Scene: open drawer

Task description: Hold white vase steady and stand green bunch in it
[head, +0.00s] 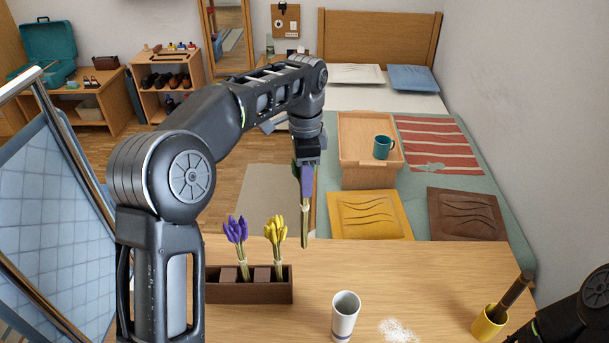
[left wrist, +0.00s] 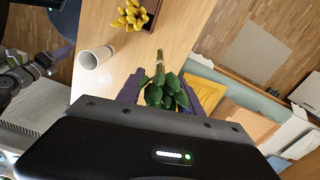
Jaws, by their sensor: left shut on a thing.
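The white vase (head: 345,318) stands upright on the wooden table near its front edge, its open mouth up. It also shows in the left wrist view (left wrist: 92,59). My left gripper (head: 306,178) is shut on the green bunch (head: 305,222) and holds it above the table's far edge, beyond the vase and slightly left. The bunch's pale stems hang down. Its green leaves show between the purple fingers in the left wrist view (left wrist: 165,95). My right gripper (left wrist: 58,58) is near the vase in that view; its jaw opening is unclear. Only part of my right arm shows in the head view.
A dark brown planter (head: 250,291) with purple flowers (head: 237,231) and yellow flowers (head: 276,232) stands left of the vase. White grains (head: 398,331) lie right of it. A yellow cup (head: 488,323) holding a brown object stands farther right. The table's middle is clear.

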